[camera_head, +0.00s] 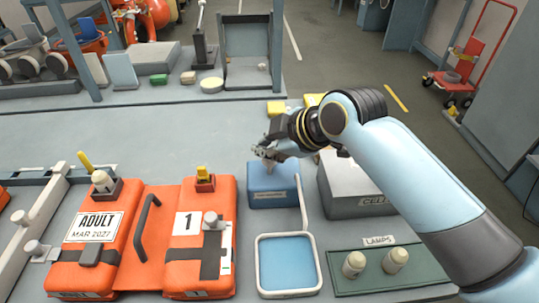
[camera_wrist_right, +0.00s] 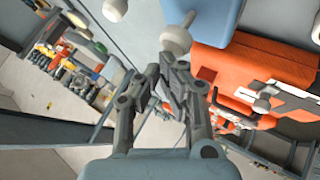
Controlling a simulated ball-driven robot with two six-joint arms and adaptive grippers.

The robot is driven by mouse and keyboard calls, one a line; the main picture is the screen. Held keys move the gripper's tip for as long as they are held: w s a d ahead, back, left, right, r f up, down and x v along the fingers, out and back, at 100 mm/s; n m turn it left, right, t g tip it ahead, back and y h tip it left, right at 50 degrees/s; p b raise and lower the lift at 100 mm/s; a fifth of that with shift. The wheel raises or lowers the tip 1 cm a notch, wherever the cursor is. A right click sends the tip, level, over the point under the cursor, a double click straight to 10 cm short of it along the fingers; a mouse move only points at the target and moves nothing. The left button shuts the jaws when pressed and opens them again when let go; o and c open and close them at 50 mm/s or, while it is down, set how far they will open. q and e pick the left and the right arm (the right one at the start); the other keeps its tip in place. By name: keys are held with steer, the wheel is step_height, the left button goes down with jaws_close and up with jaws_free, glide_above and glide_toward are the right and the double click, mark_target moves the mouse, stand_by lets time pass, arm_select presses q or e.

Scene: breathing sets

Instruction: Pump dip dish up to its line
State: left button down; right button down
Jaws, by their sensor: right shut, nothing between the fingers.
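The dip dish (camera_head: 290,292) is a square, white-rimmed tray holding blue liquid at the front of the bench. I cannot make out its line. A blue box (camera_head: 268,199), seemingly the pump, stands behind it, and a thin pale pipe (camera_head: 302,207) runs between box and dish. My right gripper (camera_head: 266,152) is over the blue box. In the right wrist view my fingers (camera_wrist_right: 176,76) are shut and empty, close to a white round knob (camera_wrist_right: 175,40) on a stem from the blue box (camera_wrist_right: 206,16). I cannot tell whether they touch. My left gripper is out of view.
Orange packs (camera_head: 150,215) marked ADULT and 1 lie left of the dish. A grey box (camera_head: 345,207) stands right of the pump, behind a green LAMPS panel (camera_head: 350,284) with two pale knobs. The bench strip behind the packs is clear.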

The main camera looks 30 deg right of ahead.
steer(key=shift+s+f+b, duration=0.1)
steer(key=shift+f+b, duration=0.5)
steer(key=shift+f, duration=0.5)
stand_by(1.0)
steer(key=shift+r, duration=0.1)
steer(key=shift+r+p, duration=1.4)
steer(key=shift+p, duration=0.15)
steer(key=shift+r, duration=0.1)
step_height(320, 180, up, 5)
steer(key=p, duration=0.5)
